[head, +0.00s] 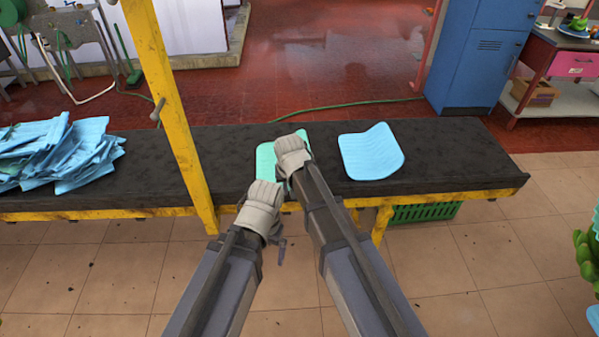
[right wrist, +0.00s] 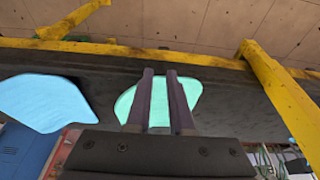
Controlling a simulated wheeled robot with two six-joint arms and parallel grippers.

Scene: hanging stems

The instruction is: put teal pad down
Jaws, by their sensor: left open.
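The teal pad (head: 268,160) lies on the dark belt table, partly hidden under my right gripper in the head view. In the right wrist view the teal pad (right wrist: 190,90) lies behind and between the two fingers of my right gripper (right wrist: 160,72). Those fingers stand apart with teal showing in the gap; whether they touch the pad I cannot tell. My left gripper (head: 279,246) is open and empty, in front of the table's near edge. Its fingers are partly hidden by its wrist.
A light blue pad (head: 371,153) lies on the dark belt table (head: 450,155) to the right. A heap of blue pads (head: 60,150) lies at the left. A yellow post (head: 170,100) rises left of my arms. A green crate (head: 425,212) stands under the table.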

